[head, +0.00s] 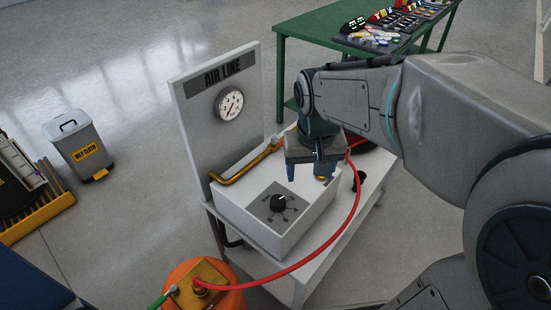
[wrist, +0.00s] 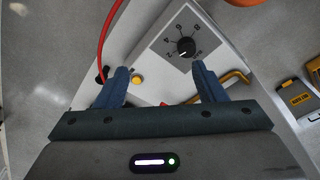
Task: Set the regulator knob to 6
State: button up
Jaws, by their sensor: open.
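The regulator knob (head: 278,203) is black and round. It sits on a dark dial plate (head: 266,213) on the front top of a white box (head: 262,238). A gauge (head: 229,104) is on the upright "AIR LINE" panel (head: 193,125).
A red hose (head: 337,232) curves around the box's right side to an orange tank (head: 205,285). A brass pipe (head: 236,171) runs along the box's back left. A grey bin (head: 80,148) stands left. A green table (head: 325,42) with small items stands behind.

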jog(key=g+b, duration=0.2)
jog(key=b, duration=0.1)
send_near(278, 200)
notch_tip(278, 200, down, 9)
jog(key=shift+s+d+f+b, duration=0.1)
jog(key=shift+b, duration=0.85)
jog(key=c, duration=1)
